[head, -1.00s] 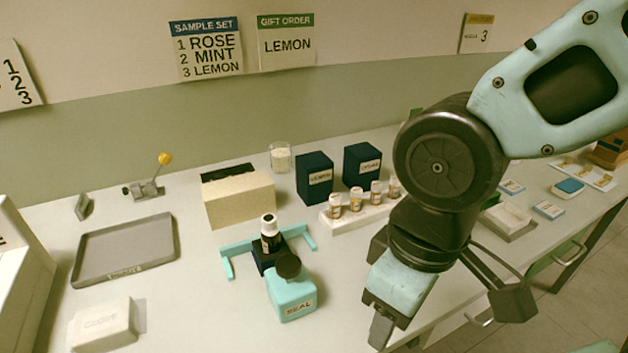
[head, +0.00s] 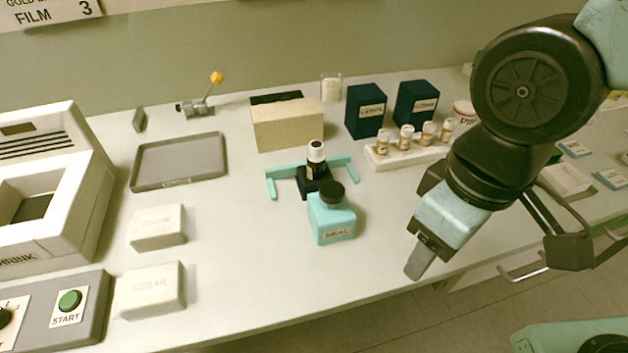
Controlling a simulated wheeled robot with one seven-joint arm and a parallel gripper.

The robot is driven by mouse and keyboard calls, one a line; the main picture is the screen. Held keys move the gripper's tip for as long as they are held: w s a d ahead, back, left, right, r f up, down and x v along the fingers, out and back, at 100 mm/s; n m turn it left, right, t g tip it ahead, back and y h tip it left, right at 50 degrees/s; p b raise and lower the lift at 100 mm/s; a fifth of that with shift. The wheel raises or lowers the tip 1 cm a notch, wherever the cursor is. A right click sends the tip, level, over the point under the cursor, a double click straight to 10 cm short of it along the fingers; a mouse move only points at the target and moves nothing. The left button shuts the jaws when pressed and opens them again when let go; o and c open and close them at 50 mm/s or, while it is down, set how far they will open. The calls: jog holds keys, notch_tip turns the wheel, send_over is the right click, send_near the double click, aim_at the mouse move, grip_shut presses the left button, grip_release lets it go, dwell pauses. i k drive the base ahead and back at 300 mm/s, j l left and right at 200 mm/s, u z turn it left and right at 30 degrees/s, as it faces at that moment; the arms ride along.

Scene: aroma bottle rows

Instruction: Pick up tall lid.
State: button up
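No part in the head view is labelled as the tall lid. A plain cream block (head: 285,126), taller than the white lid-like boxes, stands at the back middle of the table and may be it; I cannot tell for certain. A dark flat thing (head: 276,98) shows behind it. Two low white boxes, a front one (head: 152,291) marked CEDAR and one behind it (head: 156,228), lie at the left. My gripper (head: 419,263) hangs at the table's front edge, right of the SEAL bottle and well apart from the block. Its fingers overlap edge-on, and nothing shows in them.
A teal SEAL bottle (head: 331,219) stands before a teal stand (head: 340,162) with a small dark-labelled bottle (head: 316,160). Behind are a rack of small bottles (head: 395,160) and navy boxes (head: 366,111). A grey tray (head: 180,186) and shrink machine (head: 75,215) are left.

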aim_at(366, 104)
jog(key=i+l+u, duration=0.1)
jog(key=u, duration=0.35)
jog(key=l+u, duration=0.6)
jog(key=u, duration=0.3)
